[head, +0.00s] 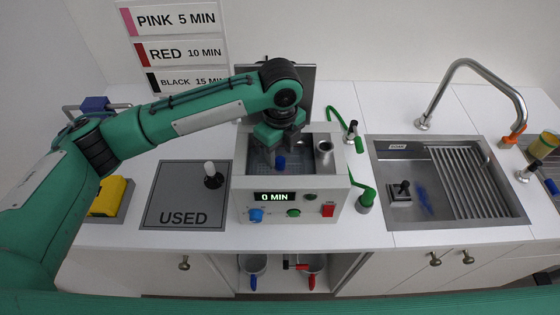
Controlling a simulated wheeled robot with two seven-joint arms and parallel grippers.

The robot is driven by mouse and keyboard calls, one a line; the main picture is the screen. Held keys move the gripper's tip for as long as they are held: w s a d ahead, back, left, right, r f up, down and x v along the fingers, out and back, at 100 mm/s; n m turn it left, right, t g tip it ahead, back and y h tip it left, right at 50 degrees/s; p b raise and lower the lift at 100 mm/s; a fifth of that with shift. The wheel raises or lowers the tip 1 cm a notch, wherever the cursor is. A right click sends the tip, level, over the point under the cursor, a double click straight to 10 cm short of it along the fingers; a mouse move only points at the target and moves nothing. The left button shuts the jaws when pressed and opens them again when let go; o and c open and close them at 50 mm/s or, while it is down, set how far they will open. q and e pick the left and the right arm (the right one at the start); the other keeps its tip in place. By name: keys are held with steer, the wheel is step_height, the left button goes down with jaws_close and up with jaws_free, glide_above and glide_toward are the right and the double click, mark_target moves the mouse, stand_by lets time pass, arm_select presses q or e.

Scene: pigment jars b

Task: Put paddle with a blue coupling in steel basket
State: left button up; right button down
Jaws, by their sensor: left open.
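My left gripper (279,137) points down over the open tank of the white machine (240,190) and is open. Just below its fingers is a small blue piece (280,162), standing inside the tank; it may be a blue coupling, but the part under it is hidden. I cannot tell whether the fingers touch it. The tank interior (258,160) looks metallic and may hold a steel basket, partly hidden by the gripper. My right gripper is not in view.
A grey USED mat (160,205) holds a white-topped black item (212,175). A yellow item (108,196) lies left. Green hoses flank the machine's right side.

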arm_select(q)
step_height(320, 180, up, 6)
steer(key=shift+r+b, duration=0.25)
steer(key=shift+b, duration=0.6)
steer(key=shift+r, duration=0.7)
